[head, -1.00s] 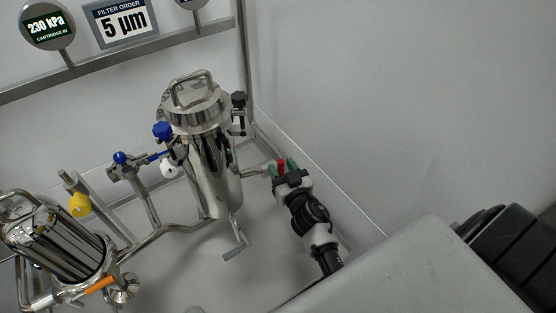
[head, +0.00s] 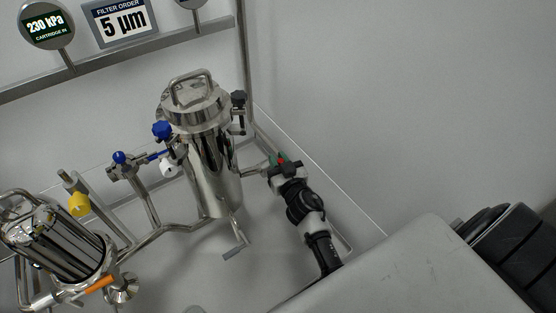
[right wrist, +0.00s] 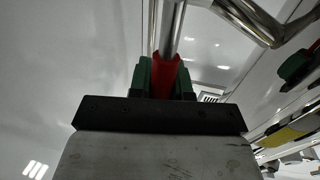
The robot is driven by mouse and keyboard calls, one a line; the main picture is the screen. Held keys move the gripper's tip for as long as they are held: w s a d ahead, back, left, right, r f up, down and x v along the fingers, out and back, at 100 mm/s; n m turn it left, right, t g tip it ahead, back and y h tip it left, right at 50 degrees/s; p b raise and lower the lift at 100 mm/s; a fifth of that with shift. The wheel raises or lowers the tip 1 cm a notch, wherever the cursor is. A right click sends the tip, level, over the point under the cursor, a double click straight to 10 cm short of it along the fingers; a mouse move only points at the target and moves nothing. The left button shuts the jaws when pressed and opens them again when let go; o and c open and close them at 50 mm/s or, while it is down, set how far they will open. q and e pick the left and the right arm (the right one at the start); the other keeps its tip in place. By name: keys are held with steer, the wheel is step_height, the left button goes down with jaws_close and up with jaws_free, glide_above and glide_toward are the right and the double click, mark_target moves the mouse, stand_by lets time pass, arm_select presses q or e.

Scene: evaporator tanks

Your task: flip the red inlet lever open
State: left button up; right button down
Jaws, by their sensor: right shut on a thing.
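The red inlet lever (right wrist: 166,75) shows in the right wrist view between the two green fingertips of my right gripper (right wrist: 166,78), beside a steel pipe. In the head view only a small bit of the red lever (head: 281,159) shows, between the green fingertips of my right gripper (head: 284,160). The gripper is shut on the lever, to the right of the tall steel filter housing (head: 213,160). The lever's pivot and valve body are mostly hidden by the gripper. My left gripper is not in view.
Pipes with a blue-handled valve (head: 120,158) and a yellow-handled one (head: 78,204) stand left of the housing. A second steel vessel (head: 60,245) with an orange handle (head: 100,283) is at lower left. A wall rises close behind on the right.

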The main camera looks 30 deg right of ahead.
arm_select(q)
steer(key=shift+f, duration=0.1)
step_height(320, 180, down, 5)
steer(key=b, duration=0.5)
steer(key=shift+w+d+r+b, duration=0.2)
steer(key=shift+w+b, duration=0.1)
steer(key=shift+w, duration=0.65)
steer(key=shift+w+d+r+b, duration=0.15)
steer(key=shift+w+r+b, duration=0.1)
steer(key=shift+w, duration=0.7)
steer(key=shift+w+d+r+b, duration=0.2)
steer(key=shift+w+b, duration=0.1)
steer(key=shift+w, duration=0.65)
arm_select(e)
steer(key=shift+s+a+f+n+t+y, duration=0.1)
steer(key=shift+a+f+n+t, duration=0.15)
steer(key=shift+a+n, duration=0.8)
steer(key=shift+s+a+f+n+t+y, duration=0.1)
steer(key=shift+a+f+n+t, duration=0.3)
steer(key=shift+n, duration=1)
steer(key=shift+a+n+t+y, duration=0.1)
steer(key=shift+a+n+t, duration=0.05)
steer(key=shift+a+n, duration=0.95)
steer(key=shift+d, duration=0.2)
steer(key=c, duration=1.1)
jaws_free()
steer(key=shift+o, duration=0.2)
